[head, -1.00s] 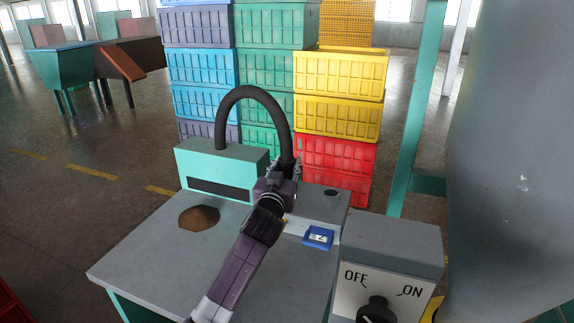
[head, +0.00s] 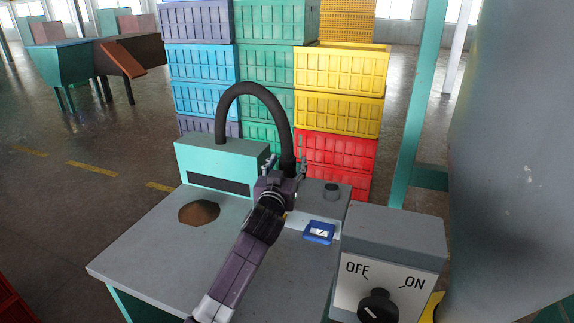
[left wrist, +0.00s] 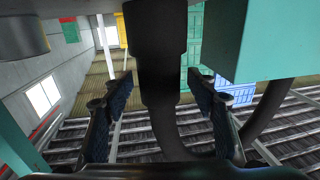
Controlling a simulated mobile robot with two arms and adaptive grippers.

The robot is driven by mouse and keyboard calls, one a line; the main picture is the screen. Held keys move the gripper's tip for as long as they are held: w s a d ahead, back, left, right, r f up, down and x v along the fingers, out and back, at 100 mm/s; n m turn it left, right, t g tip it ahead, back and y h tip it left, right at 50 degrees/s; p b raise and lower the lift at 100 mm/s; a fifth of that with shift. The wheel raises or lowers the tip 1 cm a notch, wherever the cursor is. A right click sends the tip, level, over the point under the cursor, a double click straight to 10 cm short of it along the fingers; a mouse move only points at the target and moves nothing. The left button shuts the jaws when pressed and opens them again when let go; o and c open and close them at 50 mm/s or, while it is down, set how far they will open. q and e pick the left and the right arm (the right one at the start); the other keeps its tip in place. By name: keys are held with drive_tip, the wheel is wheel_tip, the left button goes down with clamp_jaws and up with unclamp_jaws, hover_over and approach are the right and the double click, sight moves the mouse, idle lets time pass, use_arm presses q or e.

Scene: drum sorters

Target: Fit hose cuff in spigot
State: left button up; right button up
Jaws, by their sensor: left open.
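The black hose (head: 252,89) arches from the teal box (head: 222,162) down to my left gripper (head: 285,163). The gripper is open, its fingers either side of the hose's lower end. In the left wrist view, the thicker black cuff (left wrist: 160,60) stands between the two blue-padded fingers (left wrist: 163,95), with a gap at the left one. A short grey spigot (head: 332,190) stands right of the gripper. My right gripper is out of view.
A blue-framed gauge (head: 319,231) lies right of my arm. An OFF/ON switch box (head: 385,270) stands at the front right. Stacked crates (head: 335,115) rise behind the table.

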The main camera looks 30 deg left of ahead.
use_arm(q)
drive_tip(key=v, duration=1.2)
